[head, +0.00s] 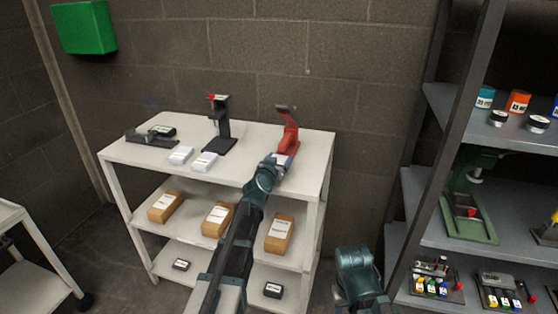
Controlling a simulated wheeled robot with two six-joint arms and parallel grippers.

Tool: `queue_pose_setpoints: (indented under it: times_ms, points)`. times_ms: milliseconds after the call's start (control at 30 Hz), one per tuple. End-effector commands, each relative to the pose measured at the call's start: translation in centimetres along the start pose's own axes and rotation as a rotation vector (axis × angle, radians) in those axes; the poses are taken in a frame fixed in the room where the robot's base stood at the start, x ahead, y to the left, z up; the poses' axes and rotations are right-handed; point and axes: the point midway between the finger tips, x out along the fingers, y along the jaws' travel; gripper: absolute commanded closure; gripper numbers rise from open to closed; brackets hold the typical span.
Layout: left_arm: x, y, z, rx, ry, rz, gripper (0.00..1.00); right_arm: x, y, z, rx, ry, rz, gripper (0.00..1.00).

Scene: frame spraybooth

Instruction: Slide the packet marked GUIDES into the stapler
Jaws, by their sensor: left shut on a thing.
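My left gripper (280,162) reaches over the front right of the white cart's top shelf. It is shut on a small pale packet (287,158), mostly hidden by the gripper; its marking cannot be read. The packet is right at the base of a red lever device (290,134), which looks like the stapler. I cannot tell whether the packet is inside it or only in front of it. Two white packets (180,155) (204,162) lie on the same shelf to the left, their print too small to read. A part of my right arm shows at the bottom; its fingers do not show.
A black upright press (220,132) and a low black device (150,136) stand on the cart's top (245,172). Brown boxes (218,219) fill the middle shelf. A grey rack (420,190) with a green press (470,205) stands at the right.

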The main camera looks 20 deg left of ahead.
Motion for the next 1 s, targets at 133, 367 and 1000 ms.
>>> queue_pose_setpoints:
  times_ms: [133, 367, 1000]
  points:
    - [0.0, 0.0, 0.0, 0.000, 0.000, 0.000, 0.02, 0.0, 0.0, 0.0, 0.000, 0.000, 0.000, 0.50]
    - [0.0, 0.0, 0.0, 0.000, 0.000, 0.000, 0.00, 0.0, 0.0, 0.0, 0.000, 0.000, 0.000, 0.50]
    - [-11.2, 0.1, -0.1, 0.000, 0.000, -0.001, 0.00, -1.7, 0.2, 0.1, 0.000, 0.000, 0.000, 0.50]
